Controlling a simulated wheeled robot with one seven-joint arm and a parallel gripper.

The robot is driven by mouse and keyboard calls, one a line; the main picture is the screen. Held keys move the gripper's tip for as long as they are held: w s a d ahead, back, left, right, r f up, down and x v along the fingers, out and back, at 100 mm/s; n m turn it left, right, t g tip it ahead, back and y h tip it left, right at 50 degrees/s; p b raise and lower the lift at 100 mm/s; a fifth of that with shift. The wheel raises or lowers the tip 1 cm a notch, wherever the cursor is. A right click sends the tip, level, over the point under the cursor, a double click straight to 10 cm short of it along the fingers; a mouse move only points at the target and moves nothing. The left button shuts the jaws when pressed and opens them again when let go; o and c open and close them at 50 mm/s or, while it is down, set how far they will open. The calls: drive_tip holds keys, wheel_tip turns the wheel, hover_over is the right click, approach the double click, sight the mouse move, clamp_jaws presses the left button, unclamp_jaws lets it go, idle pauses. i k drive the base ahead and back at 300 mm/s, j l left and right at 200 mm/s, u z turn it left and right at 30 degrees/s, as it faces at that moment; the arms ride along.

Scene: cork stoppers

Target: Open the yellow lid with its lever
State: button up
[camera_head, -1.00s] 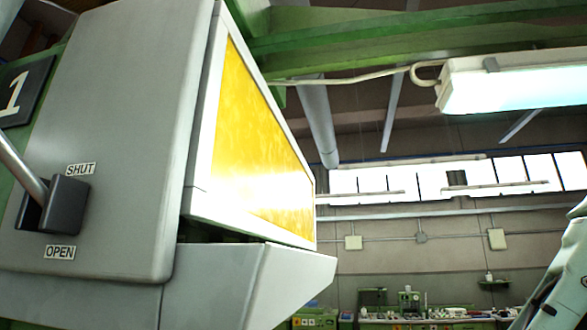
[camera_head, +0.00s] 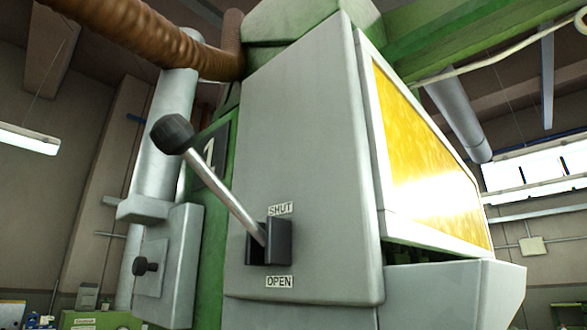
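The yellow lid (camera_head: 425,150), a yellow panel in a white frame, is on the right side of the grey machine housing (camera_head: 305,160). A dark gap shows between its lower edge and the grey tray-like ledge (camera_head: 450,290) below. The lever (camera_head: 228,205) is a metal rod with a black knob (camera_head: 172,134), tilted up and left from a black pivot block (camera_head: 268,243). A SHUT label (camera_head: 280,209) is above the block and an OPEN label (camera_head: 279,282) below it. My gripper is not in view.
A brown ribbed hose (camera_head: 140,40) crosses the upper left. A grey box (camera_head: 170,262) with a small black knob (camera_head: 145,266) stands left of the housing. Open air shows in front of the lever. Green beams run overhead.

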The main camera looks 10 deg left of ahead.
sight(172, 135)
drive_tip(key=j+u, duration=0.1)
drive_tip(key=u, duration=1.35)
